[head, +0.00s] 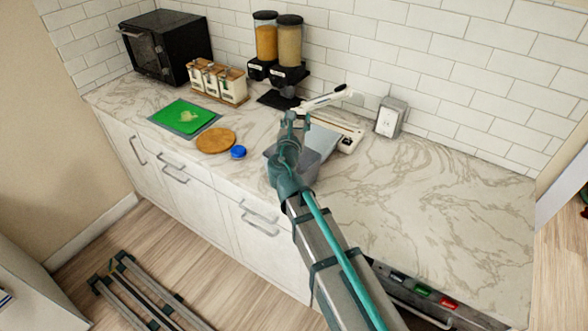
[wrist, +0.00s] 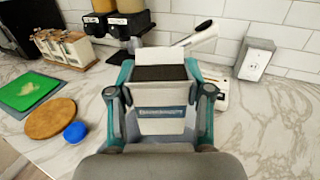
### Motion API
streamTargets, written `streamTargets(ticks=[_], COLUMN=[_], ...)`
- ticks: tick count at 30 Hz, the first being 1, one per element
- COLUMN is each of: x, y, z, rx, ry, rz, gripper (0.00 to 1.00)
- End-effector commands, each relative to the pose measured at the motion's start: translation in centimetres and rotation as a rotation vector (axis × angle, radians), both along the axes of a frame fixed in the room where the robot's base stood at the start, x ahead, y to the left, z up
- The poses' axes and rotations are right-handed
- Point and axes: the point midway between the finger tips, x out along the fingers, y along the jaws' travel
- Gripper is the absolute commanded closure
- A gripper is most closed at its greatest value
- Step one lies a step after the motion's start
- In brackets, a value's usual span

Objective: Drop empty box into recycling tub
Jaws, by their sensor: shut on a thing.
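In the wrist view, a white box (wrist: 158,119) with a blue-teal label strip sits between the fingers of my gripper (wrist: 159,92). Its top flap stands up and a dark opening shows below it. My gripper is shut on the box's sides. In the head view my gripper (head: 294,122) is over the counter and the box is mostly hidden. A grey tub (head: 308,168) stands on the counter by the front edge, partly behind my arm. Grey tub wall seems to show around the box in the wrist view, but I cannot tell how deep the box sits.
A white long-armed device (head: 345,132) lies behind the tub. A blue lid (head: 238,152), round wooden board (head: 215,140) and green mat (head: 183,116) lie left. Canisters (head: 217,82), dispensers (head: 277,50) and a black oven (head: 166,46) stand farther back. The right counter is mostly clear.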

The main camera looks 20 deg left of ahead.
Motion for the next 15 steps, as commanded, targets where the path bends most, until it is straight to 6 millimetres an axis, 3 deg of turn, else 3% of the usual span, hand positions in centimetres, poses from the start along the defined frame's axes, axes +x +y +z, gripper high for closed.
streamTargets(ticks=[9, 15], x=[0.0, -0.1], y=[0.0, 0.0], z=[-3.7, -5.2], rx=[-0.001, 0.000], ry=[0.001, 0.000], rz=[0.001, 0.002], gripper=[0.68, 0.68])
